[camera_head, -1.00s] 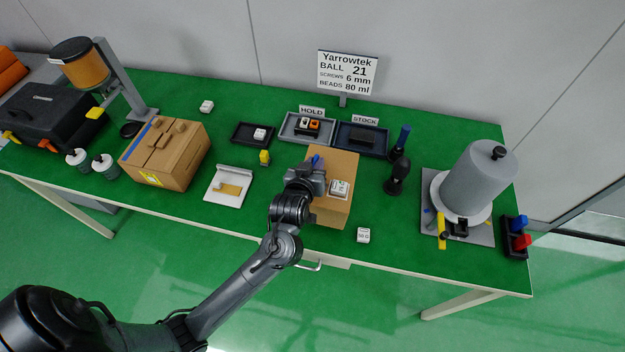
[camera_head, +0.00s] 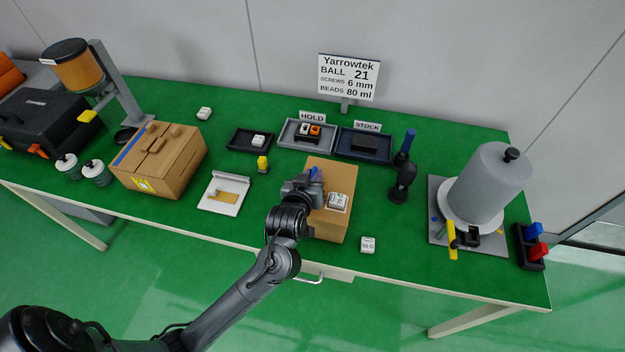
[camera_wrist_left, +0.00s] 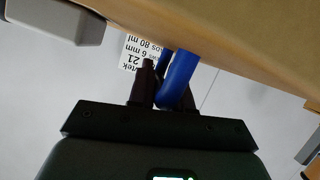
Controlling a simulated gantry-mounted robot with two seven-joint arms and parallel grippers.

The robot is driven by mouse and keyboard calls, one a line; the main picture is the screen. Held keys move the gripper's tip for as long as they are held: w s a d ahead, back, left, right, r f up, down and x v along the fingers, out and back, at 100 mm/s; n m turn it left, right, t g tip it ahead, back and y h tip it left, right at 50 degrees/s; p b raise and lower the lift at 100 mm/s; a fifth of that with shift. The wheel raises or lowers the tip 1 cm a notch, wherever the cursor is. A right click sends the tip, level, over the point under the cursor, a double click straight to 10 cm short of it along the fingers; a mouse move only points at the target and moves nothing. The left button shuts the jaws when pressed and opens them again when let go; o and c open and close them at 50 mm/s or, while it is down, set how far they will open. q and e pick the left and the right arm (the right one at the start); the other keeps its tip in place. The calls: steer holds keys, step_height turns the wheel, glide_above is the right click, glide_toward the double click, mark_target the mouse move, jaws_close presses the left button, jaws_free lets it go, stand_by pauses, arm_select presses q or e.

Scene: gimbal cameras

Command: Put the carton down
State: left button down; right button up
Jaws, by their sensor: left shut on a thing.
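A tall brown carton (camera_head: 333,227) is right of centre near the front of the green-topped table, with a small white labelled block (camera_head: 337,202) on it. My left gripper (camera_head: 314,178) is at the carton's left side, shut on its blue handle. In the left wrist view, the gripper (camera_wrist_left: 155,92) is close against the blue handle (camera_wrist_left: 179,80), beside the brown carton face (camera_wrist_left: 250,35). I cannot tell whether the carton's underside touches the table. My right gripper is not in view.
A white cube (camera_head: 368,245) lies just right of the carton. Dark trays (camera_head: 364,153) stand behind it and a black bulb-shaped tool (camera_head: 402,183) to the right. A second brown box (camera_head: 160,165) and a white tray (camera_head: 222,208) are left.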

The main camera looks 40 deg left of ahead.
arm_select(q)
steer(key=c, duration=1.1)
jaws_free()
steer(key=shift+w+d+f, duration=0.1)
steer(key=shift+d+f, duration=0.05)
steer(key=shift+o, duration=0.2)
steer(key=shift+s, duration=0.25)
steer(key=p+v, duration=0.3)
steer(key=v, duration=0.9)
steer(key=s+d+f+m+g+h, duration=0.2)
steer(key=s+f+m+g, duration=0.2)
steer(key=s, duration=0.4)
steer(key=s+d+f+m+g+h, duration=0.2)
steer(key=s+f+m+g+h, duration=0.1)
steer(key=s, duration=0.5)
step_height(320, 180, down, 4)
steer(key=shift+s+d+r+m+g, duration=0.2)
steer(key=shift+d+m+g, duration=0.3)
steer(key=shift+g, duration=0.7)
